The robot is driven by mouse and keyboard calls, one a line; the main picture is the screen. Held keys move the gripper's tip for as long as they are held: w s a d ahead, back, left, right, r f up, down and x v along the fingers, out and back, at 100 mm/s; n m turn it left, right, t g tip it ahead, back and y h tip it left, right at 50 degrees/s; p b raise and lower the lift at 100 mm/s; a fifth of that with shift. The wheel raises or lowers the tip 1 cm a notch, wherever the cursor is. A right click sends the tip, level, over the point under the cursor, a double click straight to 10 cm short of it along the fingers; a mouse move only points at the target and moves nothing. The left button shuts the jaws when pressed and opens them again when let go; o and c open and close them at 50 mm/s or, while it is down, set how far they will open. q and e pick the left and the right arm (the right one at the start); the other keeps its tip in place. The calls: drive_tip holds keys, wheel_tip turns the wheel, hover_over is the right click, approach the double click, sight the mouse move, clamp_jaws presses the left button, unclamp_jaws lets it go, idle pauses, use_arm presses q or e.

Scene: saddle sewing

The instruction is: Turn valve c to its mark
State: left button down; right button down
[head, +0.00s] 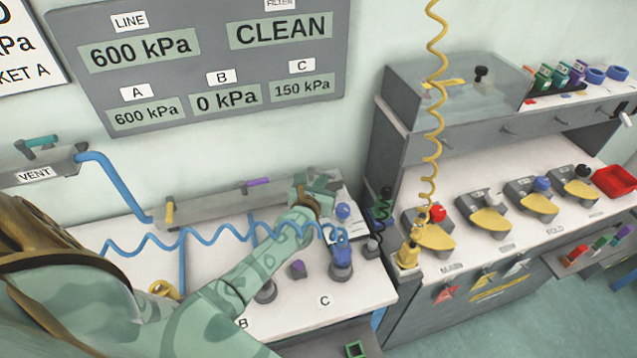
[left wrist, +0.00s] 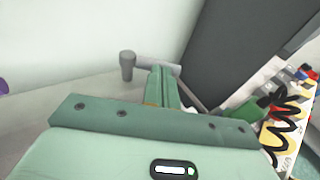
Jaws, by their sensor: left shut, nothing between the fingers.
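My left gripper (head: 322,184) is shut and empty at the right end of the grey manifold (head: 215,203) on the back of the bench. In the left wrist view its closed fingers (left wrist: 161,85) point at a grey lever handle (left wrist: 127,66), close to or against its bar; contact is unclear. This lever seems to be valve c, mostly hidden behind my gripper in the head view. No mark for it is visible. A yellow valve handle (head: 170,213) and a purple one (head: 258,182) stand further left on the manifold. My right gripper is not in view.
The wall panel (head: 215,65) reads 600 kPa at A, 0 kPa at B and 150 kPa at C. A coiled blue hose (head: 205,231) crosses by my forearm to a blue fitting (head: 341,252). A grey cabinet (head: 385,135) stands close to the right.

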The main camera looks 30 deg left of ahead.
sight(331, 174)
use_arm(q)
drive_tip(key=shift+w+d+n+g+y+b, duration=0.2)
drive_tip(key=shift+w+n+y+b, duration=0.2)
drive_tip(key=shift+w, duration=0.45)
drive_tip(key=shift+w+d+n+g+y+b, duration=0.15)
drive_tip(key=shift+w+n+y+b, duration=0.15)
drive_tip(key=shift+w+y, duration=0.35)
drive_tip(key=shift+w, duration=0.25)
drive_tip(key=shift+w+r, duration=0.1)
drive_tip(key=p+v, duration=0.3)
drive_tip(key=v, duration=1.3)
drive_tip(key=shift+s, duration=0.25)
drive_tip(key=shift+a, duration=0.1)
